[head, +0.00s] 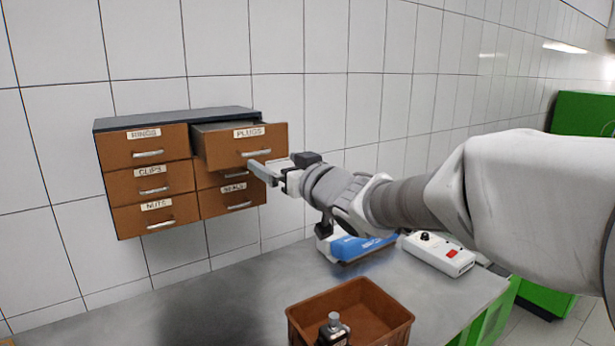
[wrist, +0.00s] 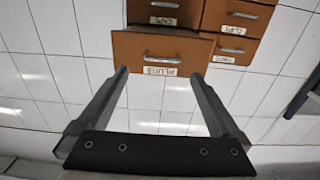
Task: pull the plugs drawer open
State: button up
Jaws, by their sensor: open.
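The plugs drawer (head: 226,150) is the top right drawer of a wall cabinet. It stands partly pulled out, its brown front well ahead of the other drawers and its top open. Its pale handle (head: 256,153) sits below the PLUGS label. My gripper (head: 262,172) is open at the drawer front, partly covering the drawer below. In the wrist view, which shows the cabinet upside down, the drawer front (wrist: 190,50) lies beyond my spread fingers (wrist: 159,74). The handle (wrist: 160,59) shows between them, with nothing gripped. I cannot tell whether a finger touches the drawer.
The cabinet (head: 175,118) holds other shut drawers, labelled RINGS, CLIPS and NUTS on the left. Below on the grey bench (head: 215,300) are a brown bin (head: 370,297), a blue object (head: 357,246) and a white control box (head: 438,254). The bench's left part is clear.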

jog(key=v, duration=0.9)
jog(key=shift+d, duration=0.1)
jog(key=s+d+f+m+g+h, duration=0.1)
jog(key=s+d+f+m+h, duration=0.25)
jog(key=d+h, duration=0.35)
jog(key=s+d+f+m+g+h, duration=0.1)
jog(key=s+d+f+m+h, duration=0.25)
jog(key=d, duration=0.55)
jog(key=s+f+g, duration=0.3)
jog(key=s+f, duration=0.2)
jog(key=s, duration=0.3)
jog(key=s+d+f+g, duration=0.1)
jog(key=s+f+g, duration=0.2)
jog(key=s, duration=0.5)
jog(key=shift+d+f+g, duration=0.15)
jog(key=shift+f+g, duration=0.25)
jog(key=shift+f, duration=0.5)
